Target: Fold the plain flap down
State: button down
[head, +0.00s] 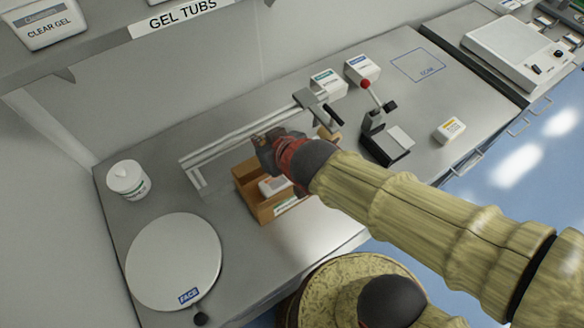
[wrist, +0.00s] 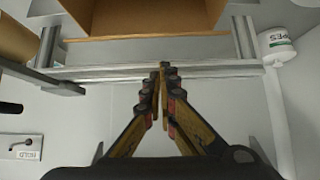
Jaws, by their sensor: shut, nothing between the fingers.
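In the wrist view the box (wrist: 140,38) is at the top edge. I cannot tell which is the plain flap. My gripper (head: 258,142) is shut and empty, above the box's far side; its fingertips (wrist: 162,68) appear over the metal rails.
Metal rails (head: 235,138) run behind the box. A white tub (head: 128,180) and round turntable (head: 172,262) are at left. A red-knobbed lever device (head: 378,138) and small cartons (head: 362,68) are at right. A marked bench area (head: 418,66) is clear.

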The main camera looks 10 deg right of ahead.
jog(key=shift+w+a+r+p, duration=0.15)
jog(key=shift+w+r+p, duration=0.15)
jog(key=shift+p, duration=0.45)
jog(key=shift+w+p, duration=0.15)
jog(key=shift+p, duration=0.4)
